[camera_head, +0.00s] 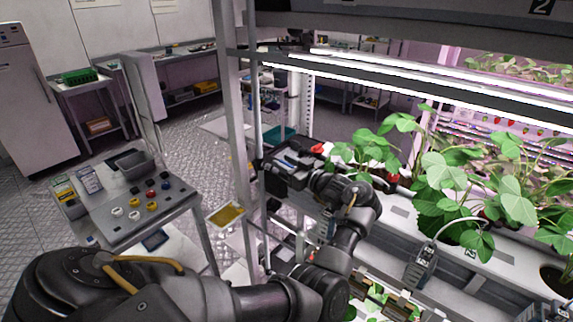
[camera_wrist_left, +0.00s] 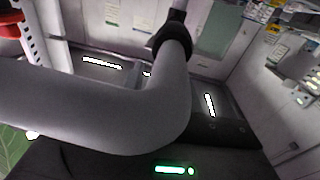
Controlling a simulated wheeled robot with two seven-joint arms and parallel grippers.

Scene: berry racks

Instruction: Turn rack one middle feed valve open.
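In the head view my left arm comes in from the lower left and bends up to the rack. My left gripper (camera_head: 287,166) is a dark block beside the rack's upright post. A small red part (camera_head: 318,148), perhaps a valve handle, shows just right of it; I cannot tell whether they touch. My fingertips cannot be made out. In the left wrist view a thick grey bent pipe (camera_wrist_left: 110,118) with a black collar (camera_wrist_left: 168,42) fills the near field. A red part (camera_wrist_left: 14,24) is at the upper left edge. My right gripper is not in view.
Strawberry plants (camera_head: 450,180) grow in a white trough (camera_head: 400,210) at right, with a clipped grey device (camera_head: 421,264). A metal post (camera_head: 232,120) stands left of my gripper. A grey table (camera_head: 125,208) with coloured knobs stands at left.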

